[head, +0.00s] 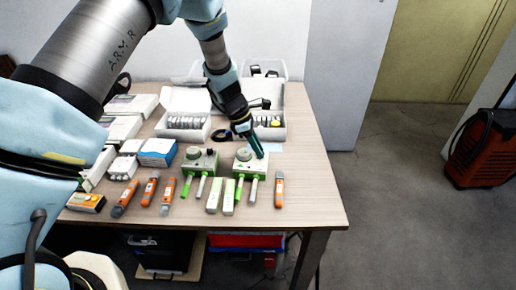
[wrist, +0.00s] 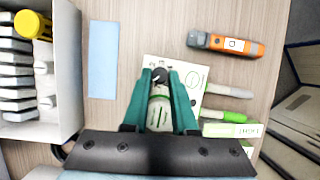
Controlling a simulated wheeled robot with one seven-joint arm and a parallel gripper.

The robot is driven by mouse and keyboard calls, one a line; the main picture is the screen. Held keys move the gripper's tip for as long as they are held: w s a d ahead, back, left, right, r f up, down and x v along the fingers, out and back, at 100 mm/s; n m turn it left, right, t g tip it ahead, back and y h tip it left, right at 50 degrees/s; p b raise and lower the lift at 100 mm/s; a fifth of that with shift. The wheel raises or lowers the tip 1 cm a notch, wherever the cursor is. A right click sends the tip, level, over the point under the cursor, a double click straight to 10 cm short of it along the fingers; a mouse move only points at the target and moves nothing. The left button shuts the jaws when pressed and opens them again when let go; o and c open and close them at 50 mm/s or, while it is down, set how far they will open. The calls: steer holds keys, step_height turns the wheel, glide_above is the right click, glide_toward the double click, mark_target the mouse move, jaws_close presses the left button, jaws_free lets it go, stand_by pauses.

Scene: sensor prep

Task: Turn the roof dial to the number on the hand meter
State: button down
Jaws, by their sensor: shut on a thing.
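The right-hand green and white sensor box (head: 251,172) stands on the table, with a round dial on its roof. In the wrist view its pale top (wrist: 196,77) lies under my gripper (wrist: 160,78). The teal fingers are shut on the roof dial (wrist: 159,75), a small dark knob between the fingertips. Its exact setting is too small to read. My gripper also shows in the head view (head: 257,152). An orange and grey hand meter (wrist: 225,44) lies to the right of the box; it also shows in the head view (head: 279,189). The mark on its small white display is not clear.
A second sensor box (head: 201,163) stands close on the left. Several orange meters (head: 150,188) and pale blocks (head: 229,197) lie along the front. Open white cases (head: 185,122) stand behind, with a light blue sheet (wrist: 103,60) nearby. The table's right edge is close.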

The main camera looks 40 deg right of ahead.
steer(key=c, duration=1)
jaws_free()
steer(key=shift+r, duration=0.1)
steer(key=b+v, duration=0.2)
steer(key=v, duration=0.8)
steer(key=shift+w+a+r, duration=0.15)
steer(key=shift+r, duration=0.1)
